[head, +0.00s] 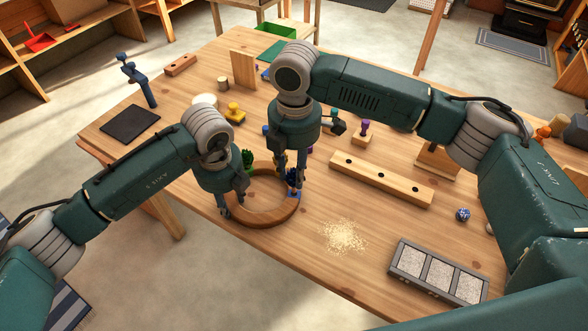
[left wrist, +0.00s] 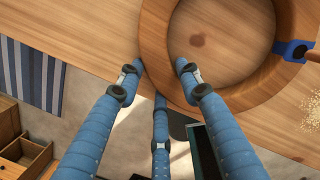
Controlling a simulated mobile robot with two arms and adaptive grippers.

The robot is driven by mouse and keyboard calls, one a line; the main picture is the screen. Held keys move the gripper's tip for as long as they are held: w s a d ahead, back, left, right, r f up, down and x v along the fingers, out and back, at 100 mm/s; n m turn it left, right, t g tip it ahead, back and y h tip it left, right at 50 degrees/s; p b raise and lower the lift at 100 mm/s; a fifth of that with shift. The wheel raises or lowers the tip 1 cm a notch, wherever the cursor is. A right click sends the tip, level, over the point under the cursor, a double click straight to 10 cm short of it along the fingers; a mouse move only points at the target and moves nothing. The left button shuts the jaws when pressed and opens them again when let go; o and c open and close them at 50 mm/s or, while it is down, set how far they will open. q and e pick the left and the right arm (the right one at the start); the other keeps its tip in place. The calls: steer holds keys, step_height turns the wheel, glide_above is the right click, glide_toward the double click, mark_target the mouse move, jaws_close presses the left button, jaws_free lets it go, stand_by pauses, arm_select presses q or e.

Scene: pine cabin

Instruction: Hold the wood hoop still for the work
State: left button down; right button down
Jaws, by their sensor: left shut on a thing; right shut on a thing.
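The wood hoop (head: 247,221) lies flat near the front edge of the workbench. It also shows in the left wrist view (left wrist: 154,42). My left gripper (head: 231,208) is shut on the hoop's left rim; in the left wrist view (left wrist: 158,76) one fingertip is inside the ring and another outside. My right gripper (head: 290,168) points down at the hoop's right side and is shut on a small blue tool, whose grip is partly hidden by the fingers. In the left wrist view a blue piece (left wrist: 293,49) with a brown handle sits at the hoop's right rim.
Pale sawdust (head: 343,236) lies right of the hoop. A wooden rail with holes (head: 380,180) and a grey tray with three panels (head: 397,258) lie further right. A dark mat (head: 130,123), a yellow object (head: 235,114) and a green item (head: 247,158) are behind.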

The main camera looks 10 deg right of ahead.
steer(key=shift+f, duration=0.4)
steer(key=shift+f, duration=0.75)
steer(key=shift+f, duration=0.3)
stand_by(0.3)
steer(key=c, duration=1.3)
jaws_free()
step_height(320, 180, up, 12)
steer(key=shift+r, duration=0.1)
